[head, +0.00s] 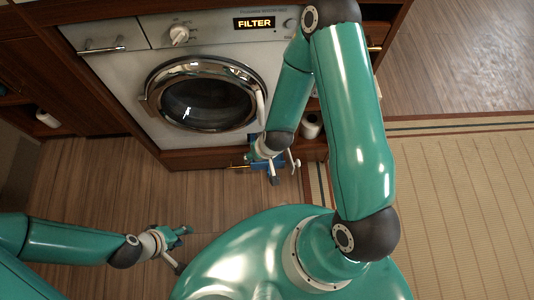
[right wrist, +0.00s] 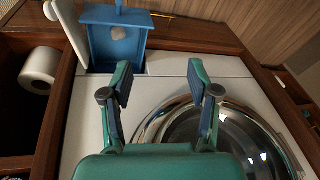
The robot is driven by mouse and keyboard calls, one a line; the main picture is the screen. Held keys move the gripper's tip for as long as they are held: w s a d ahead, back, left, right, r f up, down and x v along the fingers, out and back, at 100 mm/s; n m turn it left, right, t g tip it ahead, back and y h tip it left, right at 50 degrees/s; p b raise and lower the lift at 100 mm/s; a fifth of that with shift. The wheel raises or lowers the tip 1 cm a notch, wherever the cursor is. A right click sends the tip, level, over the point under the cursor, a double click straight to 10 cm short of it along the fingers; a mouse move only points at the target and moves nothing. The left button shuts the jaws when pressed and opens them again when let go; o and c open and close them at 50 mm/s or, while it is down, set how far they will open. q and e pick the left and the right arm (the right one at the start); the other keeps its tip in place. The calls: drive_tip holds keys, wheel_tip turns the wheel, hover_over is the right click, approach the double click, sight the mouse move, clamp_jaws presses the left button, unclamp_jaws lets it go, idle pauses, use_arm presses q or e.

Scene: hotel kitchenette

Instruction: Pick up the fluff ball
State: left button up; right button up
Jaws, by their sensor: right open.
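The fluff ball (right wrist: 118,33) is a small pale grey lump in the blue filter drawer (right wrist: 98,51) in the right wrist view. The drawer sticks out low on the washing machine (head: 135,95); in the head view it is mostly hidden behind my right gripper (head: 284,170), and I cannot make out the fluff there. My right gripper, also in the right wrist view (right wrist: 163,82), is open and empty, its fingertips a little short of the drawer and to its right in that view. My left gripper (head: 182,249) is open and empty over the wooden floor, away from the machine.
A white hatch flap (right wrist: 68,28) stands open beside the drawer. The machine's round glass door (head: 205,98) is shut and its display (head: 254,23) reads FILTER. A paper roll (right wrist: 40,68) sits in a dark cabinet recess. Wooden floor (head: 90,190) lies clear in front.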

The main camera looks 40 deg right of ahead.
drive_tip(key=w+d+f+h+b, duration=0.1)
drive_tip(key=d+f+b, duration=0.1)
drive_tip(key=f+b, duration=0.1)
drive_tip(key=w+d+f+h+b, duration=0.1)
drive_tip(key=d+f+b, duration=0.1)
drive_tip(key=f+b, duration=0.2)
drive_tip(key=w+d+f+t+b, duration=0.1)
drive_tip(key=d+f+b, duration=0.2)
drive_tip(key=f, duration=0.3)
drive_tip(key=shift+w+f+m+h+b, duration=0.1)
drive_tip(key=shift+w+m+h+b, duration=0.15)
drive_tip(key=shift+m+h+b, duration=0.25)
drive_tip(key=shift+b+x, duration=0.55)
drive_tip(key=shift+x, duration=0.55)
drive_tip(key=b+x, duration=0.2)
drive_tip(key=x, duration=0.3)
drive_tip(key=shift+s+a+f+b, duration=0.2)
drive_tip(key=shift+s+a+b, duration=0.05)
drive_tip(key=shift+b, duration=0.15)
use_arm(q)
wheel_tip(320, 180, down, 18)
use_arm(e)
drive_tip(key=c, duration=0.8)
